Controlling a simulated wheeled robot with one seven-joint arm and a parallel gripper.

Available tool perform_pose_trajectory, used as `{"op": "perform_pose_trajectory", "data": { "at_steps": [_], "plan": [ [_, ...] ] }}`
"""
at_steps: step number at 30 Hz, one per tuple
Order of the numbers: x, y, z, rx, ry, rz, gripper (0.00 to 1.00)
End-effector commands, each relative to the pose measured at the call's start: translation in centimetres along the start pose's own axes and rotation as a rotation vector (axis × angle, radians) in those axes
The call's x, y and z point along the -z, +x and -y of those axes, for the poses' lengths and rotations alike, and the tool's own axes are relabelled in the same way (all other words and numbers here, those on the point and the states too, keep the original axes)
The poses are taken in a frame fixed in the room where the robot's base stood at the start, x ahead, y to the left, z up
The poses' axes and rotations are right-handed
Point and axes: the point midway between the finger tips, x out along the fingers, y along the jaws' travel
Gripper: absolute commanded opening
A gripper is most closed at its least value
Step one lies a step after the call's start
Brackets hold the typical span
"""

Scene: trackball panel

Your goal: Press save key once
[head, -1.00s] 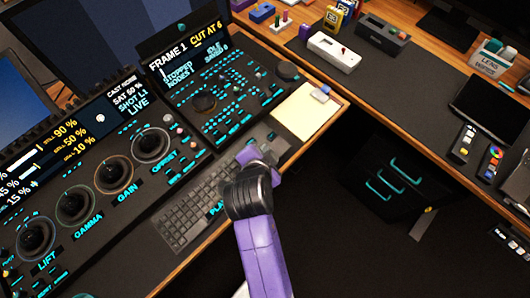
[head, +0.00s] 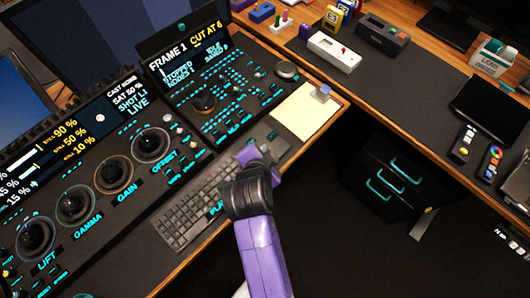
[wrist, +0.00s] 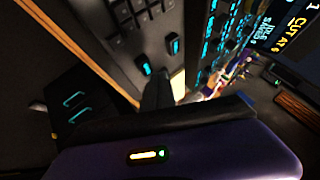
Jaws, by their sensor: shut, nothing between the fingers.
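My gripper (head: 262,157) is over the right end of the dark keyboard (head: 188,208), beside the trackball panel. In the wrist view its dark fingers (wrist: 158,88) are together with nothing between them. Two dark keys with cyan edges, one (wrist: 173,45) and another (wrist: 144,66), are near the fingertips there. I cannot read a save label on either key, and contact with a key cannot be told. The panel screen (head: 190,48) reads frame 1, cut at 6, stopped, with a saved count that looks like 0 in the wrist view.
The grading panel with several trackballs (head: 150,146) is at left. A pale notepad (head: 306,112) lies just right of my gripper. A white device (head: 333,52) and a dark tablet (head: 492,104) are on the side desk. Dark drawers (head: 392,180) stand below it.

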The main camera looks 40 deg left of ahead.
Motion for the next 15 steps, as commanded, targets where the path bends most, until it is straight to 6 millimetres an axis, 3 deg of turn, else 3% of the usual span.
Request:
{"op": "perform_pose_trajectory", "data": {
  "at_steps": [15],
  "plan": [
    [-0.38, 0.51, -0.40, 0.000, 0.000, 0.000, 0.00]
  ]
}}
